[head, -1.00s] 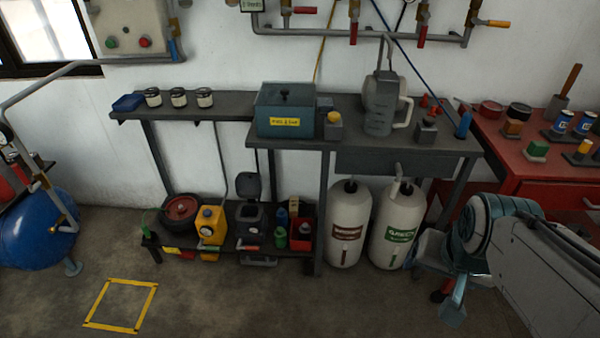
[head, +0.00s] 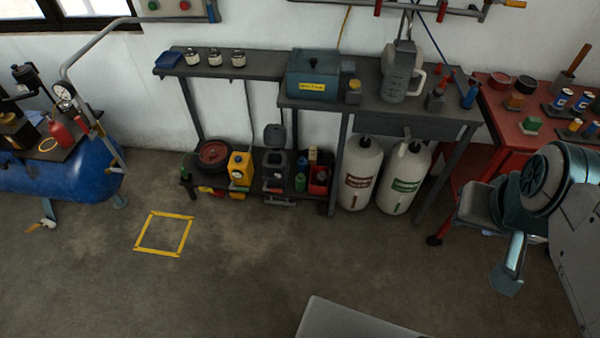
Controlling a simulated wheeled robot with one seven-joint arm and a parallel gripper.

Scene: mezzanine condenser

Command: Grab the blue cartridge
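A slim blue cylinder with a narrow tip (head: 471,96) stands upright at the right end of the grey workbench (head: 440,112); it looks like the blue cartridge, but it is small in view. Another small blue item (head: 302,163) is on the lower shelf, partly hidden among bottles. My gripper (head: 508,270) is at the right, over the floor in front of the red cart, well apart from the blue cylinder. It holds nothing that I can see. One finger-like part points down; its opening cannot be made out.
A red cart (head: 500,118) with cans and blocks adjoins the bench's right end. Two white cylinders (head: 360,172) stand below the bench. A grey jug (head: 400,72) is near the blue cylinder. A blue tank (head: 60,178) is at left. The floor around the yellow square (head: 187,236) is clear.

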